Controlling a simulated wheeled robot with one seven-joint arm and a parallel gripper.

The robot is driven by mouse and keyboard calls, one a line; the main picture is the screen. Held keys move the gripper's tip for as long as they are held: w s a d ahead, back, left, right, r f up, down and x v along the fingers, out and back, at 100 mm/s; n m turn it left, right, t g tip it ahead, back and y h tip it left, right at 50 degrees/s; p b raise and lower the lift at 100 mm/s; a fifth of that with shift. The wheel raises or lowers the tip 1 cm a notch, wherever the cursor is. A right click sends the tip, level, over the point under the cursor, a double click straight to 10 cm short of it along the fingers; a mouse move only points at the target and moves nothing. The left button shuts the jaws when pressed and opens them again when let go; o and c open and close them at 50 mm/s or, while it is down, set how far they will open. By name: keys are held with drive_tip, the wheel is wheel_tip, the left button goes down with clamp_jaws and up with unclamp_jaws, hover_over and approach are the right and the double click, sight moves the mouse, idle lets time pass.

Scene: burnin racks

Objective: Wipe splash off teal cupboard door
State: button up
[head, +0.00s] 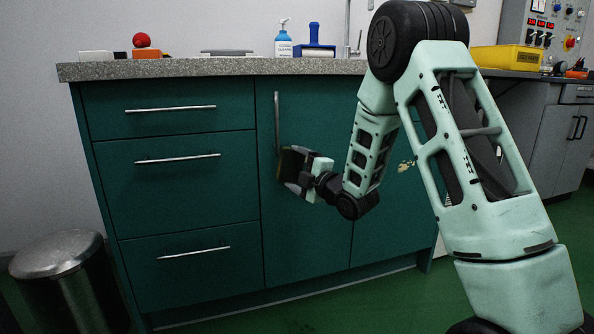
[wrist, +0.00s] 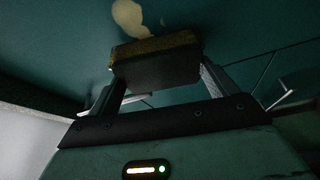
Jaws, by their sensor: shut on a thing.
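The teal cupboard door (head: 305,115) has an upright bar handle on its left edge. My gripper (head: 302,174) is in front of this door and shut on a block-shaped sponge (head: 290,164). In the wrist view the sponge (wrist: 155,62) has a yellowish-brown layer towards the teal surface and a dark layer between my fingers. A cream splash (wrist: 128,17) shows on the teal surface just beyond the sponge. In the head view a cream splash (head: 407,165) shows on the right-hand door, partly behind my arm. I cannot tell whether the sponge touches the door.
Teal drawers (head: 185,171) with bar handles are left of the door. A steel bin (head: 68,275) stands at lower left. A yellow bin (head: 505,58) is at right.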

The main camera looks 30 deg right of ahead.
drive_tip(key=shift+w+d, duration=0.15)
drive_tip(key=shift+w, duration=0.45)
drive_tip(key=shift+s+d+b, duration=1)
drive_tip(key=shift+s+d, duration=0.05)
drive_tip(key=shift+d, duration=2.55)
drive_tip(key=shift+w+a+b, duration=0.35)
drive_tip(key=shift+a, duration=0.85)
drive_tip(key=shift+w+a+b, duration=0.3)
drive_tip(key=shift+w+a, duration=0.05)
drive_tip(key=shift+a, duration=0.85)
drive_tip(key=shift+w+a+b, duration=0.35)
drive_tip(key=shift+a, duration=0.85)
drive_tip(key=s+a+b, duration=0.1)
drive_tip(key=s, duration=0.4)
drive_tip(key=shift+s+a+b, duration=0.35)
drive_tip(key=shift+s+b, duration=0.05)
drive_tip(key=shift+s, duration=0.15)
drive_tip(key=shift+s+a+b, duration=0.2)
drive_tip(key=shift+s+b, duration=0.05)
drive_tip(key=shift+s, duration=0.4)
drive_tip(key=shift+s+a+b, duration=0.2)
drive_tip(key=shift+s+b, duration=0.05)
drive_tip(key=shift+s, duration=0.4)
